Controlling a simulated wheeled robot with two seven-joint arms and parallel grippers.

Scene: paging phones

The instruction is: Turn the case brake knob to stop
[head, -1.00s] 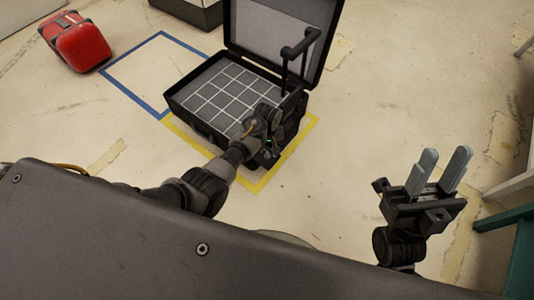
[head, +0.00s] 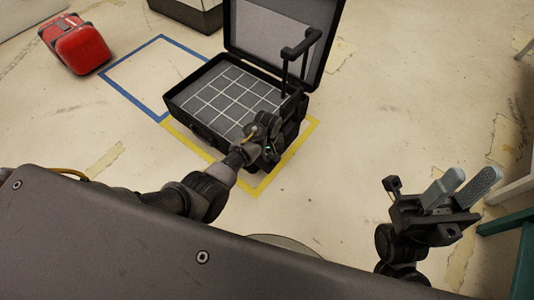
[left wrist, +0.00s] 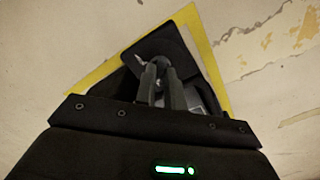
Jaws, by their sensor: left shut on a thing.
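The open black case (head: 197,131) stands inside the yellow floor outline, its lid up and its pull handle (head: 302,44) raised at the right. My left gripper (head: 271,150) is at the case's near right corner; its fingertips are hard to make out in the head view. In the left wrist view my left gripper (left wrist: 163,72) has its fingers close together, shut on a small dark part at the case, apparently the brake knob (left wrist: 150,60). The fingers largely hide the knob, so its setting cannot be read. My right gripper (head: 466,187) is open and empty, away from the case.
A yellow outline (head: 257,188) surrounds the case, beside an empty blue outline (head: 131,93). A red suitcase (head: 80,50) lies at the far left. A dark box (head: 190,14) is behind. Teal and white furniture legs (head: 510,225) stand at the right edge.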

